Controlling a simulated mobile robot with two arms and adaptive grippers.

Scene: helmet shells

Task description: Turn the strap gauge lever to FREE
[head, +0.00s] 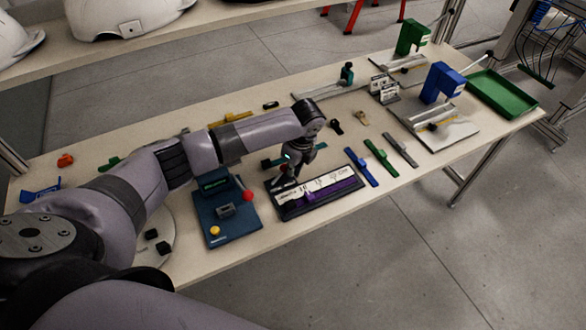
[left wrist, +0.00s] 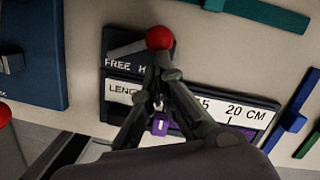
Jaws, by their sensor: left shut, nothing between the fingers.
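The strap gauge (head: 347,180) is a dark plate with a white length scale and a purple strap (head: 333,196) near the table's front edge. In the left wrist view its lever (left wrist: 126,49) is a grey bar with a red ball knob (left wrist: 160,37) at the right end. The word FREE (left wrist: 117,63) is printed below the bar's left part; an H shows to its right, the rest hidden by my fingers. My left gripper (head: 284,176) is shut and empty over the gauge; its fingertips (left wrist: 158,82) show just below the knob. Contact cannot be told. My right gripper is out of view.
A blue fixture (head: 232,228) with its own red knob (head: 247,196) stands close left of the gauge. Blue (head: 361,167), green (head: 381,158) and grey (head: 400,150) straps lie to the right. A green tray (head: 502,92) is at the far right end.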

